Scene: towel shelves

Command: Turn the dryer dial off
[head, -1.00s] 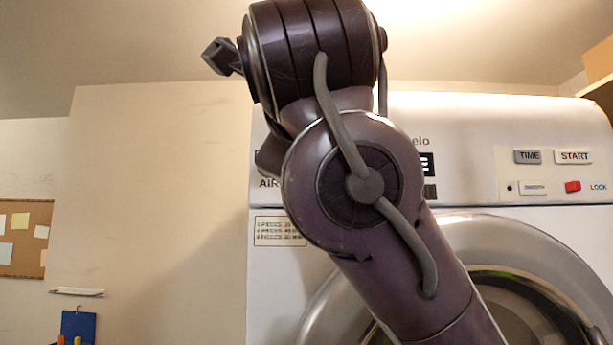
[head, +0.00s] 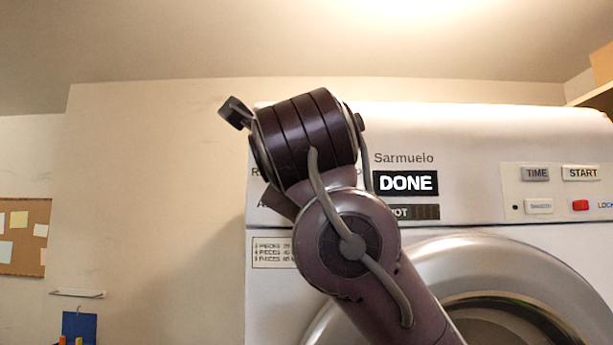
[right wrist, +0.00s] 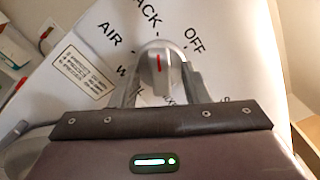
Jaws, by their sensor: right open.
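The dryer (head: 480,150) stands ahead in the head view, its display (head: 405,183) reading "DONE". My right arm covers the dial in that view. The right wrist view shows the round grey dial (right wrist: 160,66), with a red mark pointing roughly up toward the "ACK" label. The "OFF" label (right wrist: 194,38) is up and right of the dial, "AIR" to its left. My right gripper (right wrist: 159,82) is open, with one finger on each side of the dial; I cannot tell whether they touch it. My left gripper is not in view.
A panel with "TIME" (head: 536,174) and "START" (head: 581,173) buttons and a red lock switch (head: 580,205) is at the dryer's right. The round door (head: 455,262) is below. A corkboard (head: 25,235) hangs at far left; the wall beside the dryer is bare.

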